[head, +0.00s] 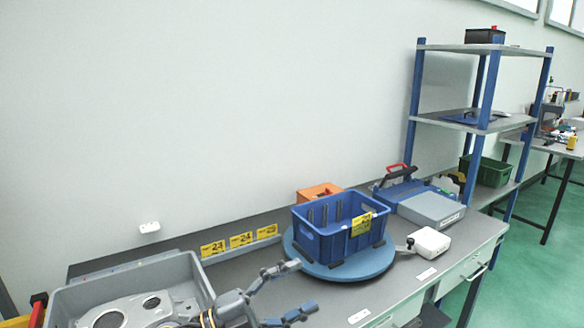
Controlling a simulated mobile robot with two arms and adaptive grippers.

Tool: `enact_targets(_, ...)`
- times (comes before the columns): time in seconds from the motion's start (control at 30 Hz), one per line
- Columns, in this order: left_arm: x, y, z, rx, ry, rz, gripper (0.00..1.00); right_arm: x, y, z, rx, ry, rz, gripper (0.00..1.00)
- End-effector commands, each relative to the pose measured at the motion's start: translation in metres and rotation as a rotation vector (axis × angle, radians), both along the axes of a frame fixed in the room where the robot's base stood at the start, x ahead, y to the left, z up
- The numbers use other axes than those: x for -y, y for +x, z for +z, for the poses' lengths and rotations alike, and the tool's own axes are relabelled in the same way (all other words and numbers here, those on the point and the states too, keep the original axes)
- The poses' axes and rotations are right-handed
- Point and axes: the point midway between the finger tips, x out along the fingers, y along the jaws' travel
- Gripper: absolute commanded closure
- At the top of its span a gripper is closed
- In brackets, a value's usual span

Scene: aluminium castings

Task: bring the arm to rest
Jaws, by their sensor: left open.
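My left gripper (297,289) reaches in at the bottom centre, over the grey bench top. Its two blue-tipped fingers are spread wide, with nothing between them. The upper finger's tip comes close to the left edge of the blue round turntable (351,272) in the picture; I cannot tell whether they touch. A blue crate (327,246) with a yellow label stands on the turntable, with dark upright pieces inside. A grey bin (68,303) at the lower left holds a light metal casting (122,312). My wrist overlaps the bin's right side in the picture. My right gripper is not visible.
Yellow number signs (241,240) stand along the bench's back. An orange box (318,192), a blue toolbox (398,186), a grey case (431,208) and a small white device (429,241) crowd the right end. A blue-post shelf (470,50) stands beyond. Bench front of the turntable is mostly clear.

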Motion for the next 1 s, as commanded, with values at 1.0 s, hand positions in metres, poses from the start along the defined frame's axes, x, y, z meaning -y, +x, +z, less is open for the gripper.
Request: enact_targets(1.0,-0.216,-0.216,-0.292,-1.779,-0.207,1.406,0.32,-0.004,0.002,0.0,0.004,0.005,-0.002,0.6)
